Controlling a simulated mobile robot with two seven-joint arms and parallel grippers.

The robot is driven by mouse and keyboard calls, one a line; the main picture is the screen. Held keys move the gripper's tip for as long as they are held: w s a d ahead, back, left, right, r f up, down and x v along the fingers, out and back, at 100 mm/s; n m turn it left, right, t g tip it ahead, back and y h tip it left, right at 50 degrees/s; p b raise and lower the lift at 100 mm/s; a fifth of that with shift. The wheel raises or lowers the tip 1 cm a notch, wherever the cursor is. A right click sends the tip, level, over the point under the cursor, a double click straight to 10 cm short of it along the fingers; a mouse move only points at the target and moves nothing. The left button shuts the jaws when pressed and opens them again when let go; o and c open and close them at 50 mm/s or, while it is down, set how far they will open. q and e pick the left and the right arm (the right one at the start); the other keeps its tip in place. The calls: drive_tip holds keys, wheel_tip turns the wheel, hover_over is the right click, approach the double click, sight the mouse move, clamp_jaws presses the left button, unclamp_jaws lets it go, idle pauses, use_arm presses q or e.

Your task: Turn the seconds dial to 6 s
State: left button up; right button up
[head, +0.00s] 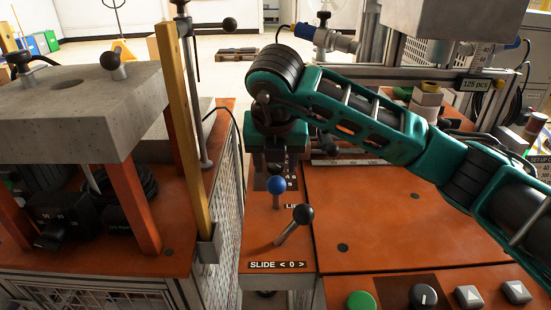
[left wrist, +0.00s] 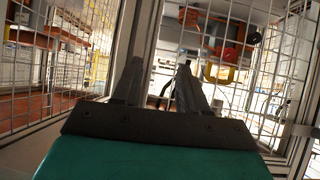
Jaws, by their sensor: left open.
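No dial with a readable seconds label shows. A black box with a dial face and small white marks (head: 62,212) sits at the left under the grey block; its marks are too small to read. A black round knob with a white pointer line (head: 423,297) is on the front panel at the bottom right. My right gripper (head: 277,168) points down behind the blue-knobbed lever, partly hidden and dark; its fingers cannot be made out. My left gripper (left wrist: 160,82) shows only in the left wrist view, open, its two fingers apart and empty, facing wire mesh.
A blue-knobbed lever (head: 277,186) and a black-knobbed lever (head: 295,228) stand on the orange bench above a SLIDE sign (head: 277,265). A yellow post (head: 183,130) rises left of them. A green button (head: 361,302) is at the front. Mesh fencing (left wrist: 262,85) surrounds my left gripper.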

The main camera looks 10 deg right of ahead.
drive_tip(key=shift+o, duration=0.4)
drive_tip(key=shift+r, duration=0.1)
drive_tip(key=shift+s+r, duration=0.1)
drive_tip(key=shift+r, duration=0.2)
drive_tip(key=p+v, duration=0.2)
drive_tip(key=v, duration=1)
drive_tip(key=shift+s, duration=0.15)
drive_tip(key=shift+f, duration=0.1)
